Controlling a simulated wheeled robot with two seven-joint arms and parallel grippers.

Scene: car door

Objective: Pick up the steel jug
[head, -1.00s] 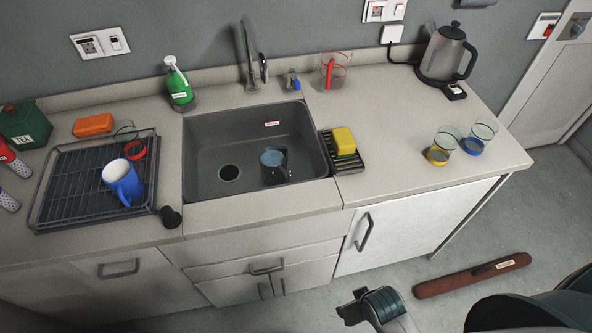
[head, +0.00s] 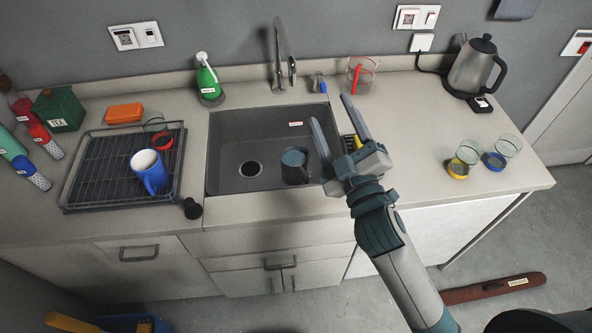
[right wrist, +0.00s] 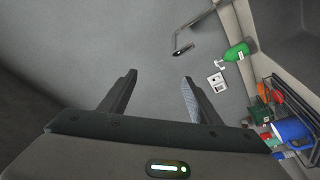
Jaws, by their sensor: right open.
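The steel jug (head: 294,168) looks dark grey and stands in the sink (head: 228,148), right of the drain, in the head view. My right gripper (head: 328,108) is open and empty, its fingers pointing up in the picture toward the back of the counter. It is above and to the right of the jug, apart from it. In the right wrist view the open fingers (right wrist: 159,76) have nothing between them, and the jug is not visible there. My left gripper is not in view.
The tap (head: 280,55) rises behind the sink. A drying rack (head: 70,190) with a blue mug (head: 150,172) stands left. A red-handled clear jug (head: 360,76), a kettle (head: 474,68) and two glasses are to the right. My right arm partly hides the sponge area.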

